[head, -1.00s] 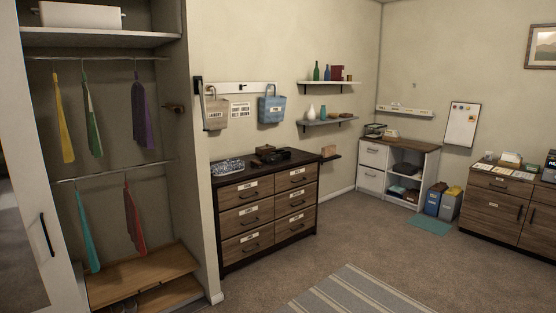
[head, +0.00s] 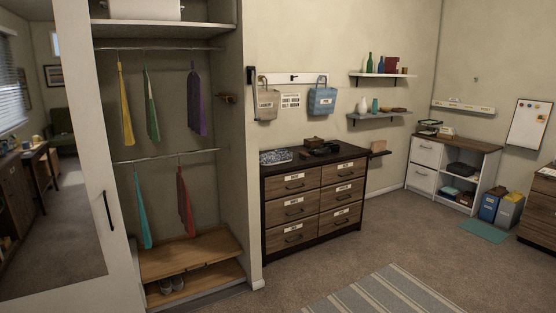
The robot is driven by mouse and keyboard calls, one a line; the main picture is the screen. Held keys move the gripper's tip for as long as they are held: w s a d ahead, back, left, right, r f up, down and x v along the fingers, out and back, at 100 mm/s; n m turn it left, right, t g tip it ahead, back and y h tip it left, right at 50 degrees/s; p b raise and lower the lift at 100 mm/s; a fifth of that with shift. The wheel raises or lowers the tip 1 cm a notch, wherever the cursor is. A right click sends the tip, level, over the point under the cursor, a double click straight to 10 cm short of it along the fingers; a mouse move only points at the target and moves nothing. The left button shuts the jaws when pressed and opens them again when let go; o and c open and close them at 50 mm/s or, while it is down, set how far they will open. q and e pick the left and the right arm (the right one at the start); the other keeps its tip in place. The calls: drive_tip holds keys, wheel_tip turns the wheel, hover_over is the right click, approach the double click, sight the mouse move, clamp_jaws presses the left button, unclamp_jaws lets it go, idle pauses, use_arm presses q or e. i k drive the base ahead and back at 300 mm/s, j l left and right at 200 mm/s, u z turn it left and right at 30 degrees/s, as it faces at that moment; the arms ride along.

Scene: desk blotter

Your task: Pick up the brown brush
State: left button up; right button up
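I cannot make out a brown brush for certain in the head view. Small dark and brown items (head: 318,146) lie on top of the dresser (head: 312,208), too small to identify. A small brown block-like item (head: 378,146) is on a low dark ledge just right of the dresser. Another small brown thing (head: 229,98) is on the closet's right inner wall. Neither of my grippers is in view.
An open closet (head: 190,262) with hanging ties and shoes stands left, beside a mirrored door (head: 50,200). A white cabinet (head: 424,152) and bins (head: 508,211) stand at the right. A striped rug (head: 385,292) lies on open carpet.

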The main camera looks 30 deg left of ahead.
sight(305, 155)
drive_tip(key=i, duration=1.15)
drive_tip(key=i+j+u, duration=0.15)
drive_tip(key=i, duration=1.05)
drive_tip(key=i+l, duration=0.1)
drive_tip(key=i, duration=1.05)
drive_tip(key=i+u, duration=0.15)
drive_tip(key=i, duration=1.05)
